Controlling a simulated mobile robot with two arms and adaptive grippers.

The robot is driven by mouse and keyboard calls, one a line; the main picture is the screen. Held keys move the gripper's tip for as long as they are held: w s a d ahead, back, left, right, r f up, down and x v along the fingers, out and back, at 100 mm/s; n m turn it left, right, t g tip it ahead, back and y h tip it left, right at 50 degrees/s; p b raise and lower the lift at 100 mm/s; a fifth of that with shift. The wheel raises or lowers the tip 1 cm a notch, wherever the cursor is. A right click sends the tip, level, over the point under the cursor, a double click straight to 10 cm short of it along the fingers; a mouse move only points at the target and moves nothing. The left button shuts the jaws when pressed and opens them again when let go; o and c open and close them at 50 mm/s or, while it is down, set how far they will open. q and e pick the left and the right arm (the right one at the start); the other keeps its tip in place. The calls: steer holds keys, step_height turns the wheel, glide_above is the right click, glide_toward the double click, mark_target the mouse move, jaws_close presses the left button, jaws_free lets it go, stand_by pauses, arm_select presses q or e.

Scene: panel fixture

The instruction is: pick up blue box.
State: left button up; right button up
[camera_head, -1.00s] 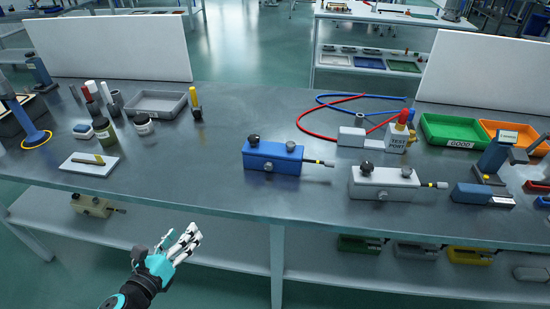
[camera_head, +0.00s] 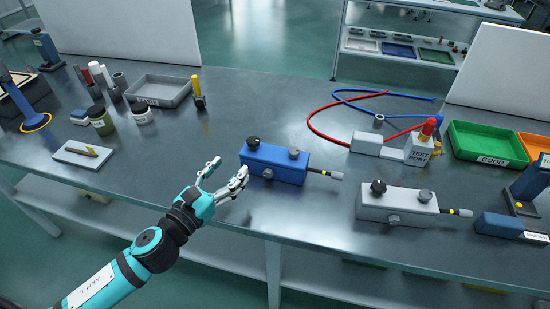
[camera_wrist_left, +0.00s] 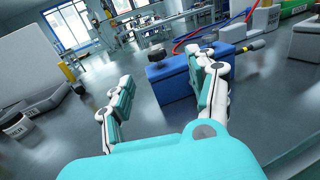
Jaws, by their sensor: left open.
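The blue box (camera_head: 275,164) stands on the grey workbench near its front edge. In the left wrist view, the blue box (camera_wrist_left: 180,77) is ahead, partly hidden behind the right finger of my left gripper (camera_wrist_left: 160,98). The fingers are spread with a gap between them. I cannot tell from these views whether a finger touches the box. My right gripper is not in view.
A similar grey box (camera_head: 398,205) stands to the right. Behind it are the test port block (camera_head: 419,150) and red and blue hoses. A green bin (camera_head: 485,143) is at the right. Jars, a grey tray (camera_head: 160,90) and a white plate (camera_head: 82,154) are at the left.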

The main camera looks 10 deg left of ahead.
mark_target(249, 145)
arm_select(q)
steer(key=p+x, duration=0.1)
steer(key=x, duration=0.5)
steer(key=shift+w, duration=0.2)
steer(key=shift+w+d, duration=0.1)
steer(key=shift+w, duration=0.35)
steer(key=x, duration=0.4)
steer(key=shift+w+f+p, duration=0.25)
steer(key=shift+w+p, duration=0.1)
steer(key=shift+w, duration=0.1)
jaws_close()
arm_select(e)
steer(key=shift+w+r, duration=0.75)
steer(key=shift+r, duration=0.25)
arm_select(q)
steer(key=shift+r, duration=0.1)
